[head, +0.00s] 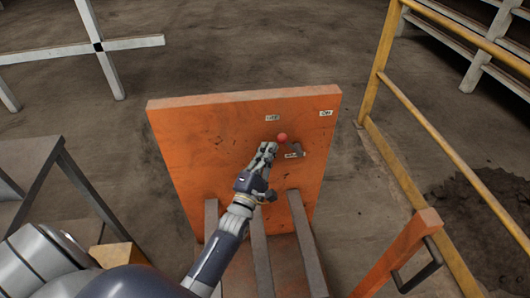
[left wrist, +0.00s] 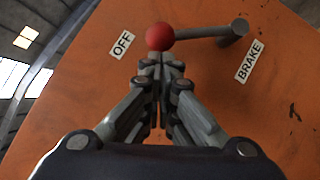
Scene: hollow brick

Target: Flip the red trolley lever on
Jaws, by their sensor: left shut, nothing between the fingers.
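The orange trolley panel (head: 215,140) stands upright ahead. Its lever has a red ball knob (head: 282,137), which also shows in the left wrist view (left wrist: 160,37). The grey lever shaft (left wrist: 200,32) runs from the knob to a pivot beside the BRAKE label (left wrist: 249,62). The knob end is towards the OFF label (left wrist: 122,45); the ON label (head: 327,113) is at the panel's upper right. My left gripper (head: 269,148) is shut and empty, its tips just beside the knob. I cannot tell whether they touch it. My right gripper is out of view.
Grey bars (head: 262,255) of the trolley lie below the panel. An orange post with a dark handle (head: 418,268) is at the lower right. A yellow railing (head: 425,122) runs along the right. A grey metal table (head: 35,165) stands at left.

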